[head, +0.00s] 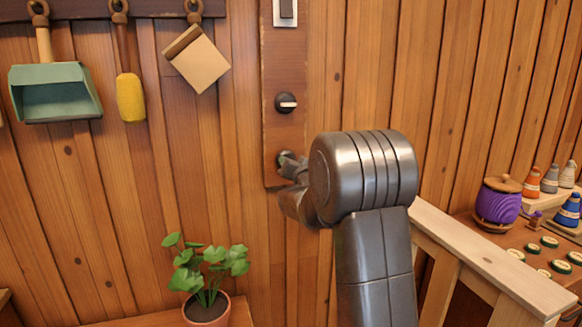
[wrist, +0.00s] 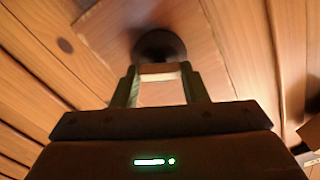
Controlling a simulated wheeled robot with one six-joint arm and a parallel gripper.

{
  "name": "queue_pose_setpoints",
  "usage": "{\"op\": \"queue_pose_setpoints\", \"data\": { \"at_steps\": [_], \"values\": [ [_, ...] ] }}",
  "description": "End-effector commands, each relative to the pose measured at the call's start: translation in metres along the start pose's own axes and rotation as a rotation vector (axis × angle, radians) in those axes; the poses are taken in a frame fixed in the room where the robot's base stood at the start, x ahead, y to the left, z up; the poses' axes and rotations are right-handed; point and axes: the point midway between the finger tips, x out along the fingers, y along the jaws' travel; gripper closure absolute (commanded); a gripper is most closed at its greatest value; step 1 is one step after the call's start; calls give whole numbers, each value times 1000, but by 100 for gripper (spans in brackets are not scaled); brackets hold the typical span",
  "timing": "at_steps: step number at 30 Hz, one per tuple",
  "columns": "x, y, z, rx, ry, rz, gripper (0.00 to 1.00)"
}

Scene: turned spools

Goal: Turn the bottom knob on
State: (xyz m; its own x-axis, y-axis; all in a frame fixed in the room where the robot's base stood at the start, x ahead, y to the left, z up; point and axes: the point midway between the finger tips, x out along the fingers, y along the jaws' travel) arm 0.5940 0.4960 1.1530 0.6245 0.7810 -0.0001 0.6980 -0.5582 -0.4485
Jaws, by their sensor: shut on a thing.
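The bottom knob (head: 283,156) is at the low end of a vertical wooden strip (head: 270,128) on the plank wall, mostly hidden by my gripper (head: 291,164) in the head view. In the wrist view the knob (wrist: 159,44) is a dark round disc with a pale grip bar. My gripper (wrist: 160,74) has one finger on each side of that bar and is shut on it. The bar lies across the picture, from finger to finger. How far the knob is turned cannot be told from the head view.
Another dark knob (head: 286,103) with a pale bar is above, and a switch plate (head: 286,11) above that. A dustpan (head: 55,92), a yellow brush (head: 130,97) and a tan square (head: 198,62) hang left. A potted plant (head: 207,280) is below; a wooden rail (head: 490,262) is right.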

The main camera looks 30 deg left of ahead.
Motion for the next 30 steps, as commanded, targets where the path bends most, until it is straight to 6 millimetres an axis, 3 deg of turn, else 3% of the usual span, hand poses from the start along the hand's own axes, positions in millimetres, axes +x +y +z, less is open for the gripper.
{"op": "queue_pose_setpoints", "data": {
  "at_steps": [30],
  "values": [
    [0,3,0,922,1,-1,83]
  ]
}}
